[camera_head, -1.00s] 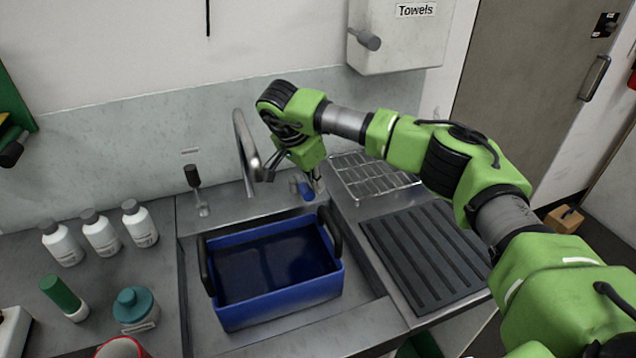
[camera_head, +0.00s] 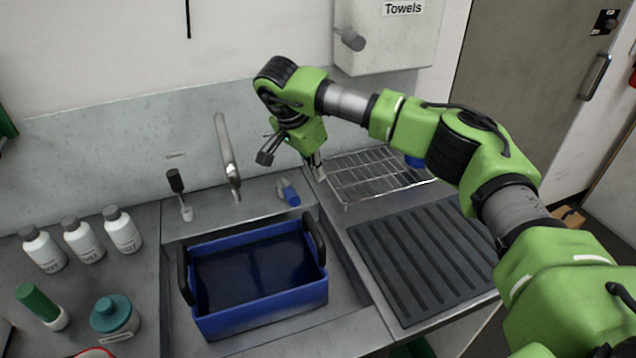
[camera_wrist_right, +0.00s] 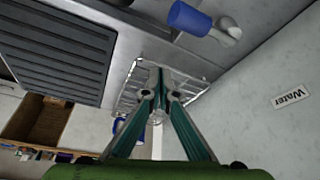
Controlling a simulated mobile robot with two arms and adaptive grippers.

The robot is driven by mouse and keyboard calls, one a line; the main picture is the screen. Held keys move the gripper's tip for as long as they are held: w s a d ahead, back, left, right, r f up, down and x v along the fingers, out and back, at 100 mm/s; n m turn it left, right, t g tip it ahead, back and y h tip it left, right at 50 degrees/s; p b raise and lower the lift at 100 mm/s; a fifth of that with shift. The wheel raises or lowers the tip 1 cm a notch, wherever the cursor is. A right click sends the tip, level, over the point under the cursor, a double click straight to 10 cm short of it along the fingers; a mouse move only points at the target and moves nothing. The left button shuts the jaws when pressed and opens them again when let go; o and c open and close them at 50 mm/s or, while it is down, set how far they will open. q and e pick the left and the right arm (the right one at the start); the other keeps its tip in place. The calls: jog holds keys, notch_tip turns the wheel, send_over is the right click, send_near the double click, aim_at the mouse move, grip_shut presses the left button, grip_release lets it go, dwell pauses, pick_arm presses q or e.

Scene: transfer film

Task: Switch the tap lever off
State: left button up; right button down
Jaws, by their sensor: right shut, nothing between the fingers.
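The tap lever has a blue handle (camera_head: 290,193) on a grey base and stands behind the sink, right of the curved metal spout (camera_head: 227,155). The blue handle also shows at the top of the right wrist view (camera_wrist_right: 188,18). My right gripper (camera_head: 317,168) is shut and empty, just right of and slightly above the lever, apart from it, over the near-left corner of the wire rack. Its fingertips meet in the right wrist view (camera_wrist_right: 160,78). No stream shows below the spout. My left gripper is not in view.
A blue tub (camera_head: 262,305) with black handles sits in the sink. A wire rack (camera_head: 375,170) and a ribbed black mat (camera_head: 424,262) lie to its right. A black-topped fitting (camera_head: 176,184) stands left of the spout. White bottles (camera_head: 83,241) stand further left.

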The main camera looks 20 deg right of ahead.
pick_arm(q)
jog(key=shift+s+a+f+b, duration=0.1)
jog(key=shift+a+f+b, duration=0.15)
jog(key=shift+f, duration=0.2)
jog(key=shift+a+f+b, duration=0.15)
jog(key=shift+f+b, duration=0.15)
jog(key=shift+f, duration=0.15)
pick_arm(e)
jog(key=w+a+v, duration=0.1)
jog(key=v, duration=0.6)
